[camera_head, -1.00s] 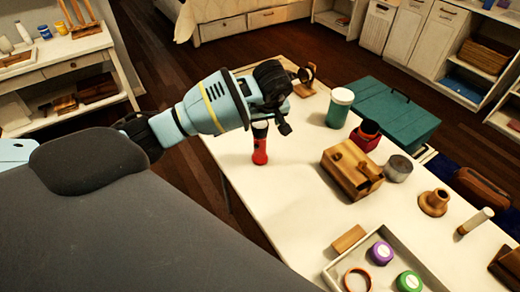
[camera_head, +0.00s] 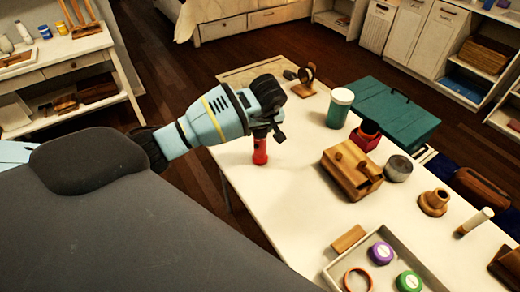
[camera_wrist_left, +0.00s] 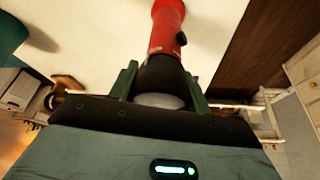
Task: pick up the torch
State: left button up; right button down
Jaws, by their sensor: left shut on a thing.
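The torch (camera_head: 260,151) is red with a dark head and stands upright near the left edge of the white table. In the left wrist view the torch's red body (camera_wrist_left: 168,28) points away from the gripper, with its black head between the two green fingers. My left gripper (camera_head: 264,130) is over the torch and shut on its dark upper end. The left gripper (camera_wrist_left: 160,85) also shows in the wrist view. I cannot tell whether the torch's base touches the table. My right gripper is not in view.
On the white table (camera_head: 290,205) stand a green jar (camera_head: 339,108), a wooden box (camera_head: 352,170), a metal tin (camera_head: 398,168) and a wooden stand (camera_head: 304,82). A tray (camera_head: 395,255) with round lids lies at the front. The table around the torch is clear.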

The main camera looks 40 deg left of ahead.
pick_arm(q)
jog(key=c, duration=0.5)
